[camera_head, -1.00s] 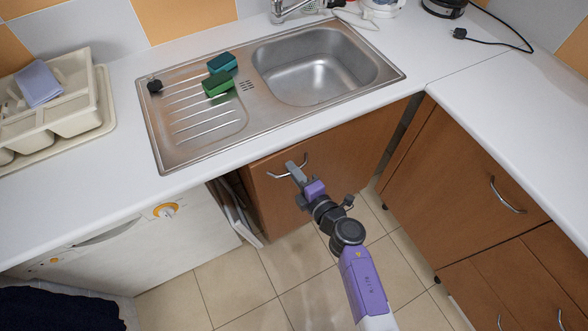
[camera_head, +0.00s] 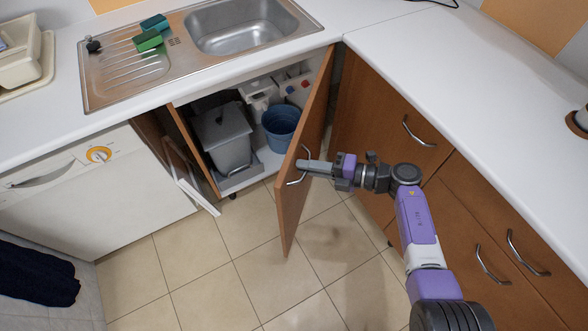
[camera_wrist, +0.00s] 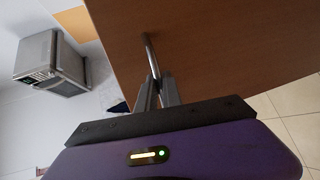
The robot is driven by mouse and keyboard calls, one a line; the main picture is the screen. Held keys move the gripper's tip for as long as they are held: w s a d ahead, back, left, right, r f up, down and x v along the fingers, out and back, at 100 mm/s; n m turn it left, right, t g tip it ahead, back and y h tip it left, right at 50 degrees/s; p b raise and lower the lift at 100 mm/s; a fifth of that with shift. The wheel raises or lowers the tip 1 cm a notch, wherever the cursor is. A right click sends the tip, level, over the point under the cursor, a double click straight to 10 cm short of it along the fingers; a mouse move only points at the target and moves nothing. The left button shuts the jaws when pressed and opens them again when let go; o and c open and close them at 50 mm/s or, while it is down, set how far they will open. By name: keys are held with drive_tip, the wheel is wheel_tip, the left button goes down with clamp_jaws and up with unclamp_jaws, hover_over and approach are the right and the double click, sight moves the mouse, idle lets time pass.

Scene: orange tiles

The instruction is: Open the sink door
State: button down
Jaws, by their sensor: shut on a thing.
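The brown sink door (camera_head: 305,145) stands swung well out from the cabinet under the sink, seen nearly edge-on in the head view. Its metal handle (camera_head: 298,168) is on the outer face near the free edge. My gripper (camera_head: 305,166) is shut on this handle, reaching in from the right. In the wrist view, the fingers (camera_wrist: 157,93) close around the handle bar (camera_wrist: 151,55), with the brown door panel (camera_wrist: 215,45) behind it. Part of the handle is hidden by the fingers.
Inside the open cabinet are a grey bin (camera_head: 226,138) and a blue bucket (camera_head: 281,127). A white dishwasher (camera_head: 90,185) is at the left. Brown drawers (camera_head: 440,180) stand close on the right, behind my arm. The tiled floor (camera_head: 220,270) in front is clear.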

drive_tip(key=d+n+g+b, duration=0.2)
drive_tip(key=d+g+b, duration=0.1)
drive_tip(key=d, duration=0.6)
drive_tip(key=shift+s+d+b, duration=0.15)
drive_tip(key=shift+s+b, duration=0.1)
drive_tip(key=shift+b, duration=0.2)
drive_tip(key=c, duration=1.8)
unclamp_jaws()
